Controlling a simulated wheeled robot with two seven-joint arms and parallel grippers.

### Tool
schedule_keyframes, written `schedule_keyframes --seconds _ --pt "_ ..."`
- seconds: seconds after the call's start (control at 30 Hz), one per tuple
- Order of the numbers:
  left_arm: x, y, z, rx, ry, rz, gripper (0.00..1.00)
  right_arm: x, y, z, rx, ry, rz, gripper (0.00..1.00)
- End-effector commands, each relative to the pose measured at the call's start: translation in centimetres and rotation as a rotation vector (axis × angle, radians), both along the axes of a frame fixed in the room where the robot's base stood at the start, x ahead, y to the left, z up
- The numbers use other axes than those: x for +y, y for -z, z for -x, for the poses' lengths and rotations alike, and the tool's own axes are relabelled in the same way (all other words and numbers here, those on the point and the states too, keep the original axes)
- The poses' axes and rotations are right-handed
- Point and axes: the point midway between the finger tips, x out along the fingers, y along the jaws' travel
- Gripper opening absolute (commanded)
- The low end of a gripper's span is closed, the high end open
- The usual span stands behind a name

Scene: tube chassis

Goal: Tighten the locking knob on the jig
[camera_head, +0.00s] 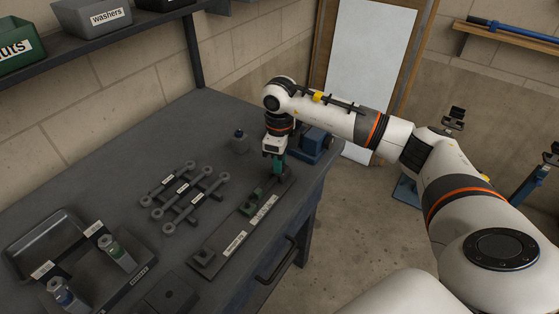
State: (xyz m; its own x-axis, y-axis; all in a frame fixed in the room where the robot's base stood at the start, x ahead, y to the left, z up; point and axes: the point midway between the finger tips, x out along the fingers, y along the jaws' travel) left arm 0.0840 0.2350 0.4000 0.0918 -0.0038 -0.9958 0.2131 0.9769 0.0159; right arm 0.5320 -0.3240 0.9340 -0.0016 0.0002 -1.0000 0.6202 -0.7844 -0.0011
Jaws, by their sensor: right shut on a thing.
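The jig is a long dark plate (208,256) with white labels, lying on the workbench and running from near the middle toward the bench's right edge. A green block (251,205) sits on its far half. My right gripper (277,173) points down over the jig's far end, with its fingers close together. It is shut on the locking knob there; the fingers hide most of the knob, so its turn position cannot be told. My left gripper is out of view.
A small bottle (240,142) and a blue vise (312,147) stand near the gripper. Bins (92,17) are on a shelf above.

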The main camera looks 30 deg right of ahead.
Motion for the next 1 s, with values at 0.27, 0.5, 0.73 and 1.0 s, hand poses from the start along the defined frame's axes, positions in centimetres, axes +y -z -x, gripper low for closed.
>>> schedule_keyframes --seconds 0.27,0.5,0.73,1.0 --pt "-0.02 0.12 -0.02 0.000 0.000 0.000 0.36 -0.15 -0.20 -0.10 -0.005 0.077 0.003 0.02" --pt "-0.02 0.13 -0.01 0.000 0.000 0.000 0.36 -0.15 -0.22 -0.10 -0.005 0.089 0.002 0.02" --pt "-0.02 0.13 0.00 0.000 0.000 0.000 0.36 -0.14 -0.24 -0.13 -0.005 0.088 0.002 0.02" --pt "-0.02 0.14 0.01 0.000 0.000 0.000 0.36 -0.06 -0.12 -0.06 -0.003 0.086 0.000 0.47"
